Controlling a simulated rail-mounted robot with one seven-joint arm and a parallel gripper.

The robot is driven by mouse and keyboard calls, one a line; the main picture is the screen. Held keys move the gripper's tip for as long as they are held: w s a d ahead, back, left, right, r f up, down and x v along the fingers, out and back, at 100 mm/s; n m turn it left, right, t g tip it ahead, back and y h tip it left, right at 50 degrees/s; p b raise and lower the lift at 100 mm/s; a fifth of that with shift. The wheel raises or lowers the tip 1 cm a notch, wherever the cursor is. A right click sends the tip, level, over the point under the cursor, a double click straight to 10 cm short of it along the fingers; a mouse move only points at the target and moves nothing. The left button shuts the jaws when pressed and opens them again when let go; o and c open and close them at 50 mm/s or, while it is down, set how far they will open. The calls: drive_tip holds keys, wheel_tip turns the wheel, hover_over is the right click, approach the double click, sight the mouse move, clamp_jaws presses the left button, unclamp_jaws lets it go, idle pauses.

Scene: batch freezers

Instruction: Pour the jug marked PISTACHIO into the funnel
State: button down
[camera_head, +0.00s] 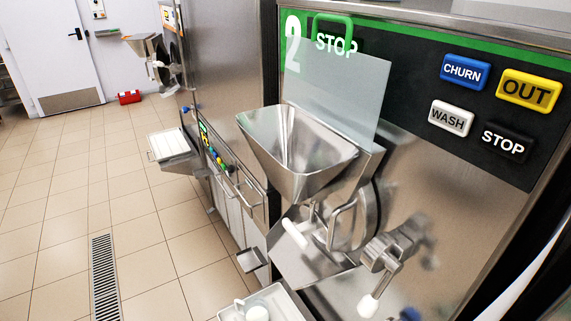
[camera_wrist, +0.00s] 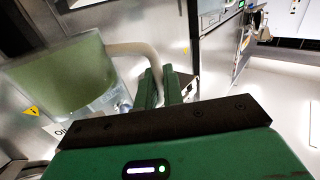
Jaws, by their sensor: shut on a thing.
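In the wrist view my gripper (camera_wrist: 165,88) has its green fingers shut on the pale handle of a jug (camera_wrist: 110,50). The jug is see-through and green stuff shows in its body. Part of a white label shows on it, but only a few letters are visible, so I cannot read the full name. In the head view the steel funnel (camera_head: 300,165) is on the front of machine 2, its wide mouth up, with a clear panel (camera_head: 335,90) standing behind it. My gripper and the jug do not show in the head view.
Buttons CHURN (camera_head: 465,71), OUT (camera_head: 529,92), WASH (camera_head: 451,119) and STOP (camera_head: 502,141) are on the machine front. A metal lever (camera_head: 390,250) sticks out below right of the funnel. A tray (camera_head: 285,300) stands low in front. Open tiled floor (camera_head: 100,190) lies left.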

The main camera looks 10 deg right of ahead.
idle(0.3)
drive_tip(key=w+a+r+n+y+p, duration=0.1)
drive_tip(key=w+r+n+y+p, duration=0.15)
drive_tip(key=r+p, duration=1.85)
drive_tip(key=w+a+r+n+y+p, duration=0.1)
drive_tip(key=w+r+y+p, duration=0.25)
drive_tip(key=r+p, duration=1.8)
drive_tip(key=w+a+r+h+b, duration=0.1)
drive_tip(key=w+a+r+b, duration=0.2)
drive_tip(key=w, duration=0.5)
drive_tip(key=w+a+r+m+b, duration=0.15)
drive_tip(key=w+a, duration=0.25)
drive_tip(key=w, duration=0.4)
drive_tip(key=w+a+r+h+b, duration=0.1)
drive_tip(key=w+a+r+b, duration=0.2)
drive_tip(key=w, duration=0.4)
drive_tip(key=w+a+r+m+h+p, duration=0.2)
drive_tip(key=w+a+r+h+p, duration=0.1)
drive_tip(key=w+r, duration=0.8)
wheel_tip(320, 180, up, 4)
drive_tip(key=shift+a+f+h+p, duration=0.2)
drive_tip(key=shift+a+h+p, duration=0.25)
drive_tip(key=shift+h, duration=0.15)
drive_tip(key=shift+s, duration=0.1)
